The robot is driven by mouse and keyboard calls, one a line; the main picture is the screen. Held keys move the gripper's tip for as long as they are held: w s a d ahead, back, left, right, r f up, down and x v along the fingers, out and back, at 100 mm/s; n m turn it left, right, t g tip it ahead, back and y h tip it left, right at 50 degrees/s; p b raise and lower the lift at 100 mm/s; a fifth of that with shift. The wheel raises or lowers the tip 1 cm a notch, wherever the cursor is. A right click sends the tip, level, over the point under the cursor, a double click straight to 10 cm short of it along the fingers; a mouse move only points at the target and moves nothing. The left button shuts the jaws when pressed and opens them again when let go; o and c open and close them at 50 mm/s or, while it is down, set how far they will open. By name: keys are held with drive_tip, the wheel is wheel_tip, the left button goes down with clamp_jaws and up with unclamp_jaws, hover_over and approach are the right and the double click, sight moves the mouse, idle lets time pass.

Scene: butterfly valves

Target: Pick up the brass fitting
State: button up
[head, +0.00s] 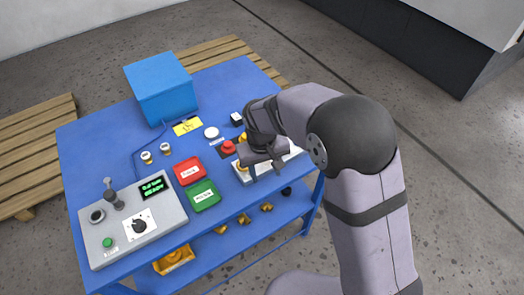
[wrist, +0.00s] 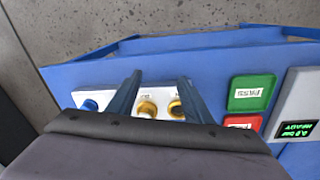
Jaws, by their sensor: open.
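Two brass fittings stand side by side on a pale plate (wrist: 112,101) in the wrist view: a left brass fitting (wrist: 148,108) and a right brass fitting (wrist: 177,109). My gripper (wrist: 160,78) is open, and both fittings show between its two fingers, the right one close to the right finger. No contact is visible. In the head view my gripper (head: 265,172) hangs over the pale plate (head: 247,181) at the right side of the blue bench, and it hides part of what stands there. Which fitting is meant cannot be told.
A blue knob (wrist: 90,105) sits on the plate's left end. A red tray (head: 188,171) and a green tray (head: 203,195) lie beside the plate, with a control box (head: 133,222) farther left. A blue box (head: 160,88) stands at the back. Brass pieces (head: 243,218) lie on the lower shelf.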

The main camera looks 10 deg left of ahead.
drive_tip(key=w+a+r+m+t, duration=0.2)
drive_tip(key=w+a+r+m, duration=0.1)
drive_tip(key=w+r+m, duration=0.2)
drive_tip(key=shift+w+r+m+y, duration=0.3)
drive_tip(key=shift+w+r+m, duration=0.15)
drive_tip(key=shift+w, duration=0.55)
drive_tip(key=shift+p+x, duration=1.9)
drive_tip(key=shift+x, duration=1.8)
drive_tip(key=shift+w, duration=0.1)
drive_tip(key=shift+a, duration=0.1)
clamp_jaws()
